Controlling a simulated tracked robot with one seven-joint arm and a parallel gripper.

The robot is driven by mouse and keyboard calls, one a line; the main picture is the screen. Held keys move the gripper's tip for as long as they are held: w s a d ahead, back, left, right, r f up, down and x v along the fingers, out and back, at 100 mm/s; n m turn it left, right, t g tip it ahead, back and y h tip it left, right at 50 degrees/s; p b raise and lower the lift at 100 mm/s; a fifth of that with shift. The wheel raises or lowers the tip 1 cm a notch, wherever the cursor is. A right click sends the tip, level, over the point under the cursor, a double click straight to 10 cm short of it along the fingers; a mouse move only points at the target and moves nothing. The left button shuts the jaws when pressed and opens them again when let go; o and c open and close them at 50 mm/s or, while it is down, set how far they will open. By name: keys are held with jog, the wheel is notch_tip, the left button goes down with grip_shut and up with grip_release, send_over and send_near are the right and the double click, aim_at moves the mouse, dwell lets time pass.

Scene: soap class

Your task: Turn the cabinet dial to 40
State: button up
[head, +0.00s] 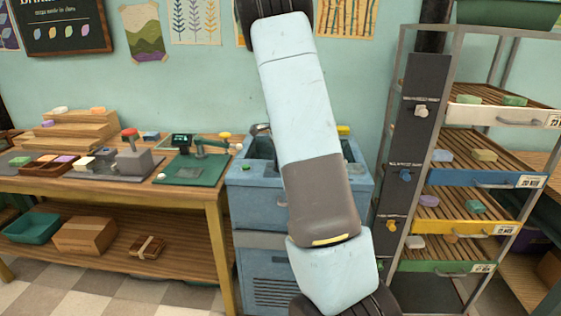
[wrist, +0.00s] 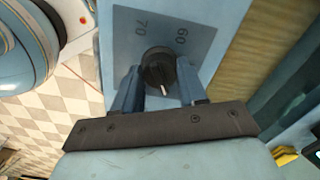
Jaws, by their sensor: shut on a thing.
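The black round dial (wrist: 158,62) sits on a grey plate (wrist: 120,32) on the blue cabinet in the wrist view. The plate shows the numbers 70 and 60 above the dial; no 40 is visible. A white pointer mark on the dial faces the bottom of the picture, toward my gripper. My gripper (wrist: 160,76) has one blue finger on each side of the dial and is shut on it. In the head view the blue cabinet (head: 262,208) stands behind my arm, which hides the dial and my gripper.
A wooden table (head: 105,186) with soaps and a green press (head: 190,170) stands left of the cabinet. A metal rack (head: 402,55) with several slatted shelves stands to the right, close to the cabinet. Checkered floor shows at lower left.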

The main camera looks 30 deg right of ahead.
jog(key=o, duration=1.1)
jog(key=shift+s+d, duration=0.1)
jog(key=shift+s, duration=0.05)
jog(key=shift+c, duration=0.2)
jog(key=shift+r, duration=0.35)
notch_tip(320, 180, up, 13)
